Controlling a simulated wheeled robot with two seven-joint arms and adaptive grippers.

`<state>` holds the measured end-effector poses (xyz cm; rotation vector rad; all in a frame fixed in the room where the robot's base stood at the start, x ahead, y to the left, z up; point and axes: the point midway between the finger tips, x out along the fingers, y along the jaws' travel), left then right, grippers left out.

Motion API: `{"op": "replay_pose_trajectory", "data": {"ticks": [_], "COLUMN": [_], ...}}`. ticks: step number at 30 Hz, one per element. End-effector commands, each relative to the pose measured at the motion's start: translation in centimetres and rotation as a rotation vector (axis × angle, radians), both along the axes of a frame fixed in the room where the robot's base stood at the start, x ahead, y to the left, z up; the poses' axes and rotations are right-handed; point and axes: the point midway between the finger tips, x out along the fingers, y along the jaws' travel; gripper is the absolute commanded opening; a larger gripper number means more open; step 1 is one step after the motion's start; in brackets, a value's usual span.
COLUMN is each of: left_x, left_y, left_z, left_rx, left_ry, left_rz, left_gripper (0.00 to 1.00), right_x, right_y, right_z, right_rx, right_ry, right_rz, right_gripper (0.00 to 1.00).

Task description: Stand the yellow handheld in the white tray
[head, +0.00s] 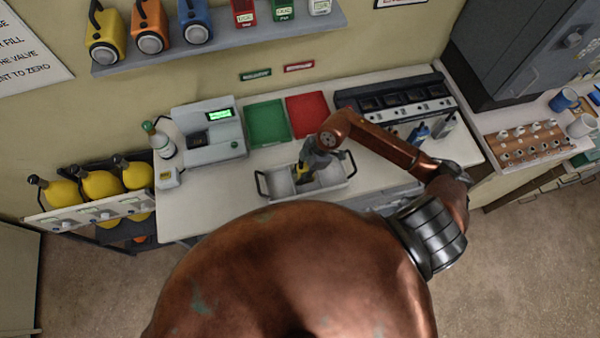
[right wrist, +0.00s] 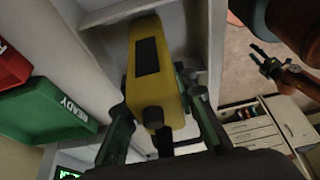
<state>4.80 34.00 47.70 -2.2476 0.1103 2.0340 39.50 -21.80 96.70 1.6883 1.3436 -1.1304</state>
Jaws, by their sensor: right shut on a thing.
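The yellow handheld (head: 302,171) is between the fingers of my right gripper (head: 307,162), over the white tray (head: 325,188). In the right wrist view the handheld (right wrist: 172,91) is a yellow block with a dark panel and a dark knob at its near end. The right gripper's fingers (right wrist: 158,118) are shut on its sides. Its far end reaches down among the pale walls of the tray (right wrist: 217,45); whether it touches the floor is hidden. My left gripper (right wrist: 268,62) shows empty and open at the right of the wrist view, away from the tray.
Green (head: 267,122) and red (head: 308,113) trays lie behind the white tray. A grey console device (head: 210,135) and a bottle (head: 162,145) stand left. A charger bank (head: 400,100) is at the back right.

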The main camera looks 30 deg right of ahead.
Motion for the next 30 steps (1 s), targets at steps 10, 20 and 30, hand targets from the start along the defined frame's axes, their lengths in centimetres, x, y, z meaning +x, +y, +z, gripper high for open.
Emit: {"op": "replay_pose_trajectory", "data": {"ticks": [10, 20, 30], "left_x": [0.0, 0.0, 0.0], "left_y": [0.0, 0.0, 0.0], "left_z": [-0.1, -0.1, -0.6], "left_rx": [0.0, 0.0, -0.001], "left_ry": [0.0, 0.0, 0.001], "left_rz": [0.0, -0.001, -0.001], "left_gripper": [0.4, 0.4, 0.4], "right_x": [0.0, 0.0, -0.2], "right_y": [0.0, 0.0, -1.3], "right_z": [-0.1, -0.1, 2.9], "right_rx": [0.0, 0.0, -0.003], "right_ry": [0.0, 0.0, -0.003], "right_rz": [0.0, 0.0, 0.001], "right_gripper": [0.34, 0.43, 0.43]}}
